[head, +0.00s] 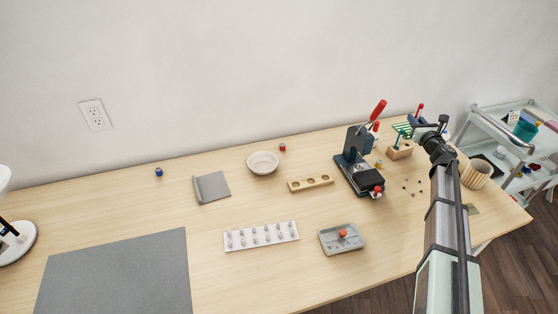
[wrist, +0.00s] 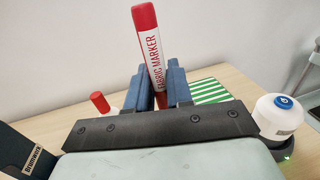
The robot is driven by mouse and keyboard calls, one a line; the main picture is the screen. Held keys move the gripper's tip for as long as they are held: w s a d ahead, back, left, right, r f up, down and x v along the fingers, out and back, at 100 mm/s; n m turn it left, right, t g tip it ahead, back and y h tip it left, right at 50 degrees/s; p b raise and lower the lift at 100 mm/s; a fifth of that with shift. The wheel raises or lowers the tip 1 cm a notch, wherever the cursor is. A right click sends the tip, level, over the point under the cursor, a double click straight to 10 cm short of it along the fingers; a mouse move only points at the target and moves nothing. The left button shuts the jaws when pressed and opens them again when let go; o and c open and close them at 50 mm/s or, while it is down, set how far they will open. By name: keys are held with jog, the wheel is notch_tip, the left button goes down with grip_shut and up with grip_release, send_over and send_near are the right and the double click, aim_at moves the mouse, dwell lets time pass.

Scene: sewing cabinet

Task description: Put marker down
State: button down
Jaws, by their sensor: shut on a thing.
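The fabric marker (wrist: 151,45) is white and red with a red cap. It stands nearly upright, slightly tilted, between the two blue fingers of my gripper (wrist: 160,88) in the wrist view. My gripper is shut on it. In the head view the marker (head: 420,108) shows as a small red tip above my gripper (head: 418,122), at the right rear of the table. The marker's lower end is hidden behind the gripper body, so I cannot tell whether it touches anything.
A toggle press (head: 358,160) with a red handle stands further left. A woven basket (head: 477,174) stands near the table's right end.

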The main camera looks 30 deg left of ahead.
jog(key=s+a+r, duration=0.2)
jog(key=s+a, duration=0.3)
jog(key=a, duration=0.5)
jog(key=s+d+r+n+g+y, duration=0.1)
jog(key=s+d+r+y, duration=0.1)
jog(key=s+r, duration=0.8)
jog(key=s+d+r+n+g+y, duration=0.15)
jog(key=s+r, duration=0.55)
jog(key=s, duration=0.7)
jog(key=a+f, duration=0.3)
jog(key=a, duration=0.6)
jog(key=s+a+f+m+t+h, duration=0.1)
jog(key=a+f, duration=0.3)
jog(key=a, duration=0.5)
jog(key=a+f+h, duration=0.1)
jog(key=a+f, duration=0.2)
jog(key=a, duration=0.6)
jog(key=shift+s+a+f+t, duration=0.25)
jog(key=shift+a+f+t, duration=0.05)
jog(key=shift+f+t, duration=0.05)
jog(key=shift+s+a+f+m, duration=0.1)
jog(key=shift+a+f+m, duration=0.05)
jog(key=shift+a+m, duration=0.15)
